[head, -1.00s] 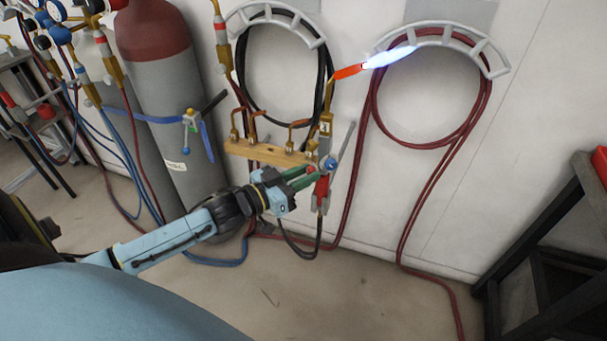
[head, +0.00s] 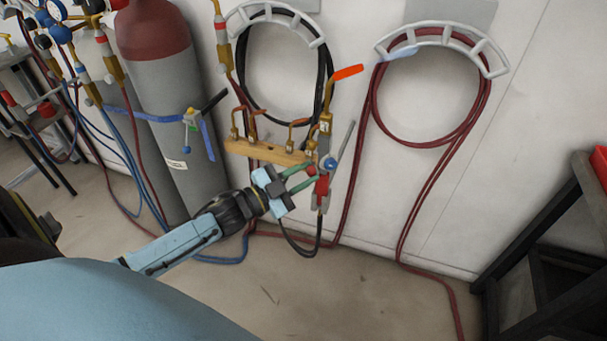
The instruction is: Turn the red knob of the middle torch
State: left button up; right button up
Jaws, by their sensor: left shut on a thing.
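A brass torch (head: 325,124) stands upright beside the right end of a wooden rack, with a blue knob (head: 330,164) and a red knob (head: 311,170) low on its body. A bright orange streak (head: 348,72) shows at its upper end, with a faint pale blue streak (head: 403,52) further right. My left gripper (head: 309,176) reaches in from the lower left. Its green fingers are shut on the red knob, which they partly hide. My right gripper is not in view.
The wooden rack (head: 262,151) carries several copper nozzles. A red-topped grey cylinder (head: 165,110) stands at left, near gauges and hoses. Black hose (head: 243,75) and red hose (head: 372,115) hang on wall hooks. A dark table (head: 560,215) stands at right. Some floor between is bare.

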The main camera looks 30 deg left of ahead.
pick_arm(q)
jog(key=shift+m, duration=1.2)
jog(key=o, duration=1)
jog(key=v, duration=1.3)
jog(key=shift+s+a+f, duration=0.1)
jog(key=shift+a, duration=0.1)
